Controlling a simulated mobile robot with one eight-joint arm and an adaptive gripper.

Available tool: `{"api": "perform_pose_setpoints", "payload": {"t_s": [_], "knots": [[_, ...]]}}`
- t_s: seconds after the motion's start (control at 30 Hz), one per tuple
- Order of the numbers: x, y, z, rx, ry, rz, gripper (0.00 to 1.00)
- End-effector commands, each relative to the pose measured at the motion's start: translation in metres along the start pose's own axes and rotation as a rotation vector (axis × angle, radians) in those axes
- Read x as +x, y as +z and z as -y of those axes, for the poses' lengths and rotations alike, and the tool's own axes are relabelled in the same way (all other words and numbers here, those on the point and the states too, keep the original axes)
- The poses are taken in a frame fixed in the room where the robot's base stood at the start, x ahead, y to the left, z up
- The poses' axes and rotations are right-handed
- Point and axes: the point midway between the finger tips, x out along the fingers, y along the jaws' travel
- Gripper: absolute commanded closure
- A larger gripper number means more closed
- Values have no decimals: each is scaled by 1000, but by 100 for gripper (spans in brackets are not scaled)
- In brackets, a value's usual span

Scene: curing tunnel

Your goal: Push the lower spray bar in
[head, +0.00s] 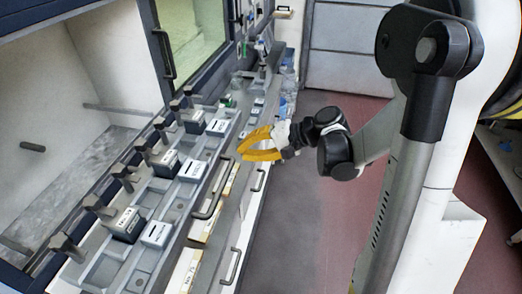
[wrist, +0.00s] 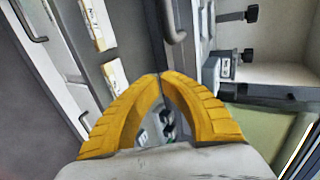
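My gripper (head: 246,151) is in the middle of the head view, above the front edge of the bench, with two yellow fingers. In the wrist view its fingertips (wrist: 160,75) meet, with nothing held between them. A short dark bar (head: 32,146) sticks out inside the white booth at the left, and a thin grey bar (head: 122,109) lies along the booth's far side. Several T-shaped grey knobs on short stems, such as one knob (head: 124,174), line the bench's back edge. I cannot tell which of these is the lower spray bar. My gripper touches none of them.
Dark labelled blocks (head: 126,224) and pale labelled blocks (head: 157,234) sit along the grey bench. Bar handles (head: 212,190) project from its front. A green-lit window (head: 190,35) stands behind. The reddish floor (head: 318,215) right of the bench is clear.

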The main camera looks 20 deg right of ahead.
Motion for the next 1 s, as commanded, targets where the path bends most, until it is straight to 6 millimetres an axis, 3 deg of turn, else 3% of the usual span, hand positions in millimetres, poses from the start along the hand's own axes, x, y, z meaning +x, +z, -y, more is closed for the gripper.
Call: {"api": "perform_pose_setpoints", "payload": {"t_s": [0.2,0.77,1.0], "knots": [[19,1,11,-1,0,2,100],[26,1,16,-1,0,1,100],[54,2,32,-3,-1,5,100]]}}
